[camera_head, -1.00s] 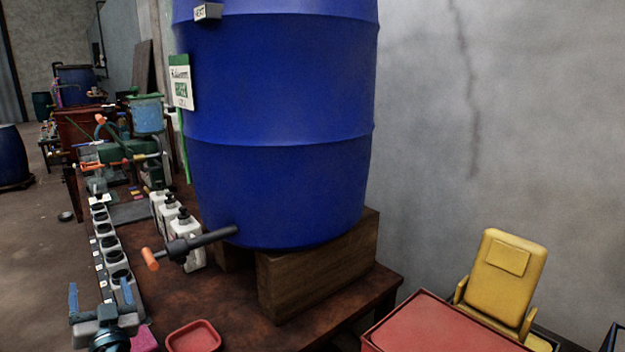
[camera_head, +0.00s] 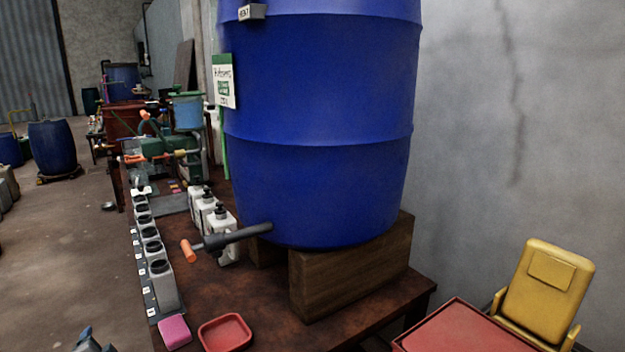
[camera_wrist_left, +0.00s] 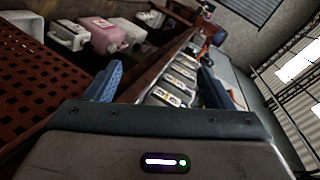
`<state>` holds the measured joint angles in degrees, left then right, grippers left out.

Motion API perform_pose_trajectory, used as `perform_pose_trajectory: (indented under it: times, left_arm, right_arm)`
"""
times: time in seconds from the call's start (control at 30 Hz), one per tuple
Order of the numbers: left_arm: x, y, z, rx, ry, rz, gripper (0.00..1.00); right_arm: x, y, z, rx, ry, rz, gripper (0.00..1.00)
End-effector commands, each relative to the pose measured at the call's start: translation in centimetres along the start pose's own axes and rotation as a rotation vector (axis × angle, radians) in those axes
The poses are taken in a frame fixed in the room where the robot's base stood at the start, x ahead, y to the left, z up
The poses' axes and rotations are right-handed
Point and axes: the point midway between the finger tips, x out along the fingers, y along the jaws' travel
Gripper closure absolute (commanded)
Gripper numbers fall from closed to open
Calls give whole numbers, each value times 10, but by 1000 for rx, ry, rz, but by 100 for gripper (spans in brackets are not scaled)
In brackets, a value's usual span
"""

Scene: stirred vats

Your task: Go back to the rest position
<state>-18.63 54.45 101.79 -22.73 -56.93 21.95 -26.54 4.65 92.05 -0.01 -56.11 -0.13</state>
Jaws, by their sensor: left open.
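My left gripper (camera_wrist_left: 158,85) is open in the left wrist view, its two blue fingers apart with nothing between them. In the head view only a bit of it (camera_head: 88,342) shows at the bottom left edge, left of the table and the row of grey containers. My right gripper is in neither view.
A big blue barrel (camera_head: 320,130) stands on wooden blocks (camera_head: 350,270) on a brown table. A tap with an orange handle (camera_head: 188,250) juts out leftward. Grey open-topped containers (camera_head: 162,285), a pink sponge (camera_head: 174,332) and a red tray (camera_head: 225,333) line the near edge.

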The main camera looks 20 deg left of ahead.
Motion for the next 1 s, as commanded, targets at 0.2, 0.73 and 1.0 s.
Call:
perform_pose_trajectory:
  times: [0.2,0.73,1.0]
  left_arm:
    - [6,66,102,192,-197,236,24]
    - [-84,247,179,85,-361,597,24]
    - [-190,377,152,-130,-424,800,24]
  right_arm:
    - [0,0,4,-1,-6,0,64]
    - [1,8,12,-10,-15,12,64]
    - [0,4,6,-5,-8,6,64]
